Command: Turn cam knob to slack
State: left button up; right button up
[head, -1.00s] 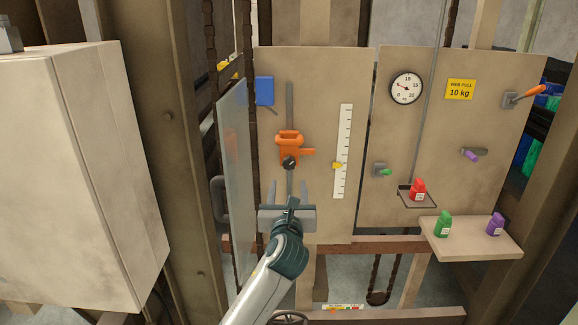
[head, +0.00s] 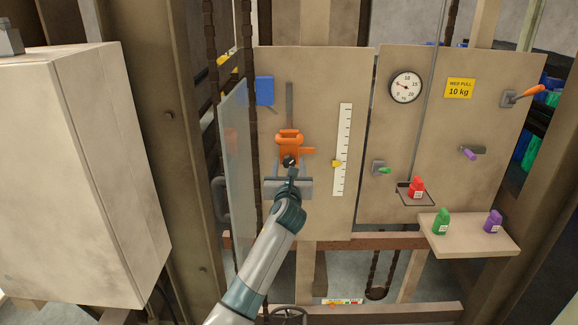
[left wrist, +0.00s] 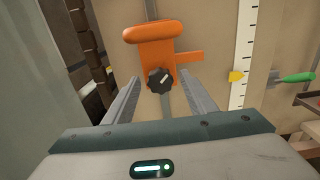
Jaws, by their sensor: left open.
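The black cam knob (left wrist: 160,80) sits on the lower part of the orange carriage (head: 289,141), on a vertical slot in the left board. A light line on the knob points up and to the right in the left wrist view. My left gripper (left wrist: 158,82) is open, with one finger on each side of the knob and a gap on both sides. In the head view my left gripper (head: 289,170) is just below the orange carriage and partly hides the knob. I cannot tell how far the fingertips are from the board.
A white scale with a yellow pointer (head: 336,163) is right of the carriage. A clear panel (head: 236,165) stands open at the left. Bottles stand on a shelf (head: 470,240).

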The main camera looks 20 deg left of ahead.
pick_arm(q)
jog(key=c, duration=1)
jog(key=shift+c, duration=0.2)
